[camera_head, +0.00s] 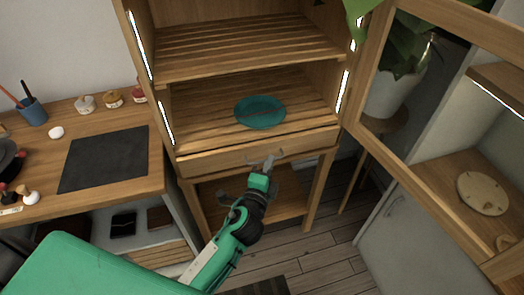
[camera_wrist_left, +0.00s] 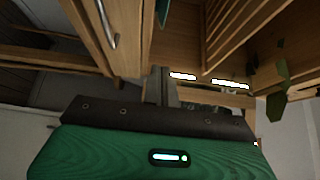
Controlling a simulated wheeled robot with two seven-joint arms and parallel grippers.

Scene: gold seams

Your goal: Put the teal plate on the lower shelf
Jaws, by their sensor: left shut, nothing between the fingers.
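The teal plate (camera_head: 260,112) lies flat on the lower slatted shelf (camera_head: 200,122) of the wooden cabinet, a little right of the shelf's middle. It has a thin reddish-gold line across it. A sliver of teal also shows at the top edge of the left wrist view. My left gripper (camera_head: 269,162) is in front of the cabinet, below and in front of the plate, by the drawer handle. Its fingers are shut and empty, and they also show in the left wrist view (camera_wrist_left: 160,85). The plate is apart from the gripper. My right gripper is not in view.
The upper slatted shelf (camera_head: 245,47) is empty. The drawer (camera_head: 225,158) under the lower shelf has a metal handle (camera_wrist_left: 107,22). A glass-paned door (camera_head: 400,150) stands open at the right, before a potted plant (camera_head: 392,92). A desk with a dark mat (camera_head: 105,158) stands left.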

